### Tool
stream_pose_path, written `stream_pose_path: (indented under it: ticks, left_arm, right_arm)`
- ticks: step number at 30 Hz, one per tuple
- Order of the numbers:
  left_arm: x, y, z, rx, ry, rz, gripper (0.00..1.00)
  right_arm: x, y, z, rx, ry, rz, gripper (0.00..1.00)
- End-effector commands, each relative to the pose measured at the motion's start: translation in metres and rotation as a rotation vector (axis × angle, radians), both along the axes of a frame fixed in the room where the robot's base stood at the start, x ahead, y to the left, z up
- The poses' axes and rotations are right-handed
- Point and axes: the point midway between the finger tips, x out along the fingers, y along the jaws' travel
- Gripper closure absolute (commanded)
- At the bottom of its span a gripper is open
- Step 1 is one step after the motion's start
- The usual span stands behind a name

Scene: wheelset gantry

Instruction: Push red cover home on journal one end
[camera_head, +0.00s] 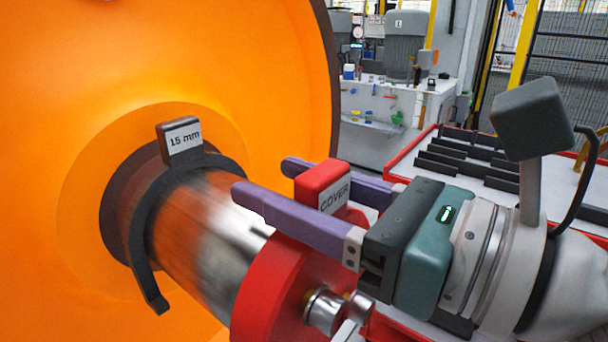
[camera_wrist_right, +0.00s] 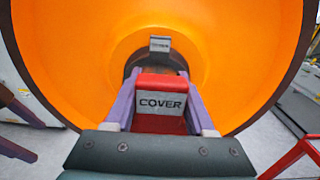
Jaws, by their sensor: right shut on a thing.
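The red cover (camera_head: 275,290) is a round cap with a raised block labelled COVER; it sits at the near end of the shiny journal (camera_head: 205,235), and the block also shows in the right wrist view (camera_wrist_right: 160,102). My right gripper (camera_head: 263,177) has its purple fingers on both sides of the block and is shut on it. Its fingertips reach past the block, over the journal. A dark gauge ring labelled 15 mm (camera_head: 183,140) is around the journal near the orange wheel (camera_head: 90,60). Purple and brown bars at the right wrist view's left edge may be my left gripper (camera_wrist_right: 15,130).
A metal fitting (camera_head: 323,312) is at the cover's outer face. A red-edged table with dark slotted racks (camera_head: 460,150) stands at the right. A workbench (camera_head: 380,110) with small parts is behind.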

Motion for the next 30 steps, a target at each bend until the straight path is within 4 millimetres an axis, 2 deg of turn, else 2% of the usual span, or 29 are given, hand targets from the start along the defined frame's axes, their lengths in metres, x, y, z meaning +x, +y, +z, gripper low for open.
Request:
stream_pose_path:
  ticks: [15, 16, 25, 30]
  left_arm:
    - [0.0000, 0.0004, 0.0026, 0.002, 0.000, -0.002, 0.10]
    - [0.0000, 0.0004, 0.0025, 0.002, 0.000, -0.002, 0.10]
    - [0.0001, -0.0011, 0.0024, -0.004, 0.000, 0.003, 0.10]
    - [0.0001, -0.0021, 0.0024, -0.008, 0.000, 0.006, 0.10]
  right_arm:
    - [0.0078, 0.0104, 0.0015, 0.002, -0.002, 0.000, 1.00]
    - [0.0079, 0.0106, 0.0014, 0.002, -0.002, 0.000, 0.44]
    - [0.0076, 0.0102, 0.0005, 0.001, -0.001, 0.000, 0.11]
    - [0.0075, 0.0103, 0.0003, 0.001, -0.001, 0.000, 0.10]
